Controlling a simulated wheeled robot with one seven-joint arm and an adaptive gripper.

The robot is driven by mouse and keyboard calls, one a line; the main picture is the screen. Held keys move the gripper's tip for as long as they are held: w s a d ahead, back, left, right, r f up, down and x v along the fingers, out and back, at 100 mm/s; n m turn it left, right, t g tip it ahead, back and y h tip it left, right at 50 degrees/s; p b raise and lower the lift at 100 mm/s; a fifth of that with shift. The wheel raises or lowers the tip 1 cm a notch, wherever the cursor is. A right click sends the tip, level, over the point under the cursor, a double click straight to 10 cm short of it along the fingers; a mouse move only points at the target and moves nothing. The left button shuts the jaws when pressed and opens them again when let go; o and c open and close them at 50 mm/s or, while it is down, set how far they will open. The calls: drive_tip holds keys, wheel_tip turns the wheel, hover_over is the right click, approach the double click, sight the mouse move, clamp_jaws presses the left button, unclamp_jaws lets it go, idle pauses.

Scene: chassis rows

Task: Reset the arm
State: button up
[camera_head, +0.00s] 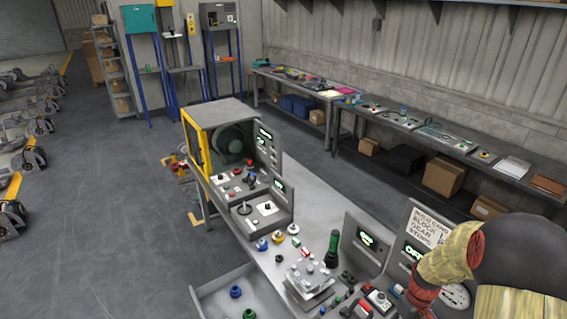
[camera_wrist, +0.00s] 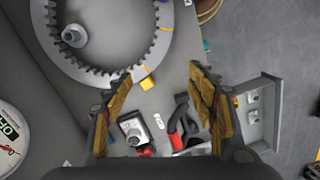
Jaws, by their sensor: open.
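My gripper (camera_wrist: 160,105) is in the wrist view, with its two yellow-padded fingers spread wide and nothing between them. It is above a grey bench top, with a large grey toothed ring gear (camera_wrist: 125,75) just beyond the fingertips. A grey cylindrical knob or part (camera_wrist: 75,36) is inside the ring. In the head view, part of my arm, yellow and black, fills the lower right corner. The gripper's fingers cannot be made out there.
A grey workbench (camera_head: 318,205) holds a yellow-framed machine (camera_head: 197,143), control panels, a dark green handle (camera_head: 332,250) and small knobs. An open drawer (camera_head: 215,295) juts out at the front. A long table (camera_head: 440,140) lines the wall. Floor at left is partly clear.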

drive_tip(key=s+a+r+m+t+b, duration=0.1)
drive_tip(key=s+a+r+t+b, duration=0.1)
drive_tip(key=s+a+r+b, duration=0.2)
drive_tip(key=s+a+r+t+b, duration=0.2)
drive_tip(key=a+r+b, duration=0.3)
drive_tip(key=a+b, duration=0.4)
drive_tip(key=s+a+r+m+t+b, duration=0.1)
drive_tip(key=s+a+r+t+b, duration=0.1)
drive_tip(key=s+a+r+b, duration=0.3)
drive_tip(key=shift+s+a+m+t+h+b, duration=0.3)
drive_tip(key=shift+a+b, duration=0.4)
drive_tip(key=shift+b, duration=0.45)
